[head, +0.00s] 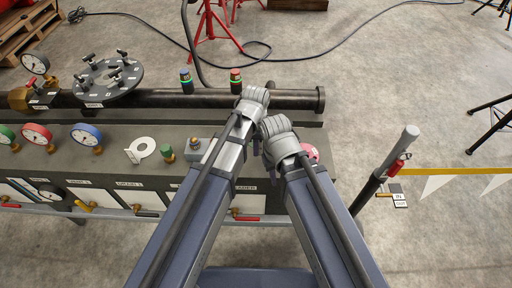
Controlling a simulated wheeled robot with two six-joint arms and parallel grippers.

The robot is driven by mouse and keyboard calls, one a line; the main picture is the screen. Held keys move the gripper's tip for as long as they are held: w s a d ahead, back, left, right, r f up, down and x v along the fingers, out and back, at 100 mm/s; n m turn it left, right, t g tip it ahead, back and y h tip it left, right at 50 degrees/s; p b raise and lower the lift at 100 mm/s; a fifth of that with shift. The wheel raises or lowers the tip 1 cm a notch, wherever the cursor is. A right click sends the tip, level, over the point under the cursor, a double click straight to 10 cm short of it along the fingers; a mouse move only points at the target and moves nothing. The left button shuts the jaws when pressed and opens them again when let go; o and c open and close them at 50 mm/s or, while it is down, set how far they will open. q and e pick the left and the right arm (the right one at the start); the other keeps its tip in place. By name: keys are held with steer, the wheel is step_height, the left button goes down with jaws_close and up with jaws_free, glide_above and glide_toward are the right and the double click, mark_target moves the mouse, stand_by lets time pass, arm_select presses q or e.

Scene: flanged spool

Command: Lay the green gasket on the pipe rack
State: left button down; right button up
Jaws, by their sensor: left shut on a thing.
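My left gripper (253,97) is over the bench near the dark pipe. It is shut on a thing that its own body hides. My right gripper (278,136) is just below and right of it, very close to it; its fingertips are mostly hidden, so I cannot tell if it is open. I cannot make out a green gasket. A white ring with a tab (134,155) lies on the grey bench top, left of both grippers. The long dark pipe (290,101) lies along the back of the bench; I cannot tell if it belongs to the pipe rack.
A round flange with clamps (96,96) stands at the left of the pipe. Several gauges, such as a blue one (86,135), line the bench. Small capped posts (186,82) stand by the pipe. A post with a grey top (399,150) rises at right.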

arm_select(q)
steer(key=shift+f+b, duration=2.6)
steer(key=shift+f, duration=0.4)
steer(key=shift+f+b, duration=0.3)
steer(key=shift+f+b, duration=0.3)
steer(key=shift+f, duration=0.05)
steer(key=c, duration=0.9)
jaws_free()
steer(key=shift+r, duration=0.1)
step_height(320, 180, up, 8)
steer(key=p, duration=0.8)
